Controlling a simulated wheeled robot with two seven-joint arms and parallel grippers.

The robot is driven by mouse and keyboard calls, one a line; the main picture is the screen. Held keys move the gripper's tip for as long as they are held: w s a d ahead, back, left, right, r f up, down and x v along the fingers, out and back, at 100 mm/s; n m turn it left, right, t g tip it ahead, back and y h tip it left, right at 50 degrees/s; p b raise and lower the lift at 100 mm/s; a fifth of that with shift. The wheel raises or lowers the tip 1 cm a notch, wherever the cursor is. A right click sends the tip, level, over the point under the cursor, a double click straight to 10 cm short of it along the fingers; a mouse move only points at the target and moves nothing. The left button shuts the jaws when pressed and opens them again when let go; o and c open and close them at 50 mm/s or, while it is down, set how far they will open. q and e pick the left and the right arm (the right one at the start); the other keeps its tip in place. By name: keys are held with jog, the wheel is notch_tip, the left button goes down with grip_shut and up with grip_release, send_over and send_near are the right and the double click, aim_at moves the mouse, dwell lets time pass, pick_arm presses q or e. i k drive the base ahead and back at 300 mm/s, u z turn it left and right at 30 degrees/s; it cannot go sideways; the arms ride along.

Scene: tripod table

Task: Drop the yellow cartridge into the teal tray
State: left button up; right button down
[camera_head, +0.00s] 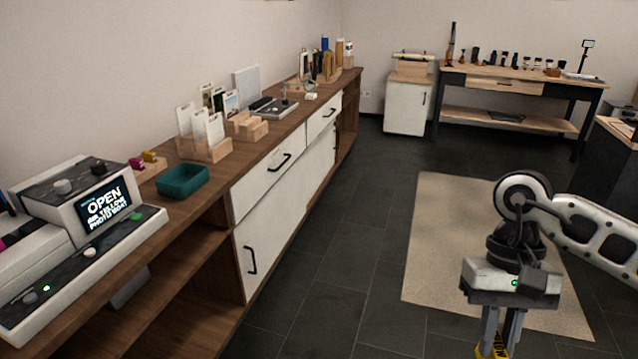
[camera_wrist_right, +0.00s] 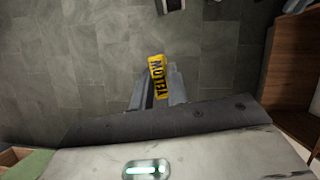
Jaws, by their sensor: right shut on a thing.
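The teal tray (camera_head: 183,181) sits on the wooden counter at the left, near its front edge, beside the printer; it looks empty. My right gripper (camera_head: 497,340) hangs at the lower right of the head view, over the floor and well apart from the counter. It is shut on the yellow cartridge (camera_head: 492,350), which is partly cut off at the bottom edge there. In the right wrist view the yellow cartridge (camera_wrist_right: 157,76), with dark lettering, sits between the fingers (camera_wrist_right: 160,88). My left gripper is not in view.
A printer (camera_head: 80,225) with a lit screen stands at the near left of the counter. Small magenta and yellow pieces (camera_head: 145,160) lie behind the tray. Card holders (camera_head: 205,145) stand farther along. Floor with a beige rug (camera_head: 440,230) is open between my right arm and the counter.

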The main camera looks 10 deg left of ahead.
aim_at(194, 185)
jog(key=z, duration=0.1)
jog(key=k, duration=0.2)
jog(key=u, duration=1.1)
jog(key=i, duration=0.95)
